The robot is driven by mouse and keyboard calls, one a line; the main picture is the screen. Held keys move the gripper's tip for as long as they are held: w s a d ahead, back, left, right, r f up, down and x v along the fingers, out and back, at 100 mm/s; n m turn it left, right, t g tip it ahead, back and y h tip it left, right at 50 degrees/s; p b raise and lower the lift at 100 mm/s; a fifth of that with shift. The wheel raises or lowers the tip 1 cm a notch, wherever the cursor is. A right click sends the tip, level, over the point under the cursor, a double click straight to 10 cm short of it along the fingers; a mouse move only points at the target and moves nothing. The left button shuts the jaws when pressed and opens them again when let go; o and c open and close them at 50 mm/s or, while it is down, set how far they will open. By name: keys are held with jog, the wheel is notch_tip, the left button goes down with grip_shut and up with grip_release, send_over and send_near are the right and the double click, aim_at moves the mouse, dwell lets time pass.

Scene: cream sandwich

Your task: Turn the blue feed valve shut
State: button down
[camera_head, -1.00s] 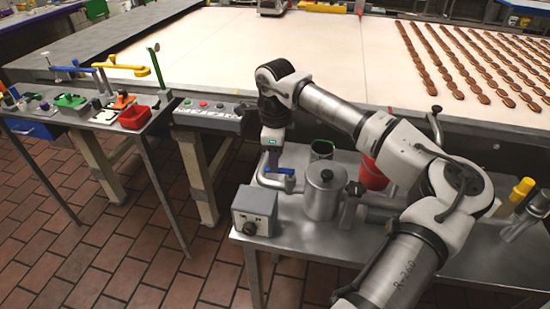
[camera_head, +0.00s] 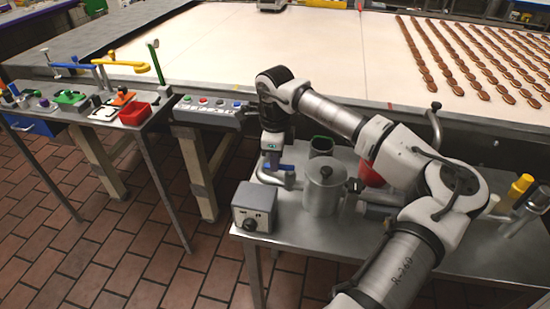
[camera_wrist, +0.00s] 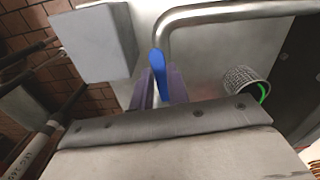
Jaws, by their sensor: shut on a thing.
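The blue feed valve handle (camera_wrist: 157,62) stands between my two purple fingers in the wrist view, and my gripper (camera_wrist: 158,78) is shut on it. In the head view my gripper (camera_head: 271,163) points down at the pipe near the left end of the metal bench. Only a small part of the blue handle (camera_head: 286,167) shows there, beside the fingers. The bent steel pipe (camera_wrist: 215,13) runs close by in the wrist view. The valve body under the handle is hidden, so its exact angle is hard to tell.
A lidded steel pot (camera_head: 324,190) stands just right of the valve. A grey box with a black knob (camera_head: 254,206) is in front of it. A dark cup with a green rim (camera_head: 321,146) is behind, and a red container (camera_head: 371,173) is partly hidden by my arm.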

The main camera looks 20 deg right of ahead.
aim_at(280, 169)
jog(key=shift+f, duration=0.1)
jog(key=shift+s+a+f+n+b, duration=0.15)
jog(key=shift+s+n+b, duration=0.2)
jog(key=shift+n+b, duration=0.7)
jog(key=s+n+b, duration=0.1)
jog(key=n, duration=0.1)
jog(key=s+n+b, duration=0.1)
jog(key=n+b, duration=0.1)
jog(key=n, duration=0.1)
jog(key=n+b, duration=0.2)
jog(key=n, duration=0.1)
jog(key=shift+s, duration=0.4)
jog(key=shift+s+d+r+n+b, duration=0.1)
jog(key=shift+s+d+n+b, duration=0.2)
jog(key=shift+n, duration=0.8)
jog(key=shift+s+d+r+n+b, duration=0.1)
jog(key=shift+s+d+n+b, duration=0.2)
jog(key=shift+n, duration=0.85)
jog(key=shift+s+d+r+n+b, duration=0.15)
jog(key=shift+s+n+b, duration=0.25)
jog(key=shift+n, duration=0.7)
jog(key=shift+w+f, duration=0.1)
jog(key=c, duration=1.4)
grip_release()
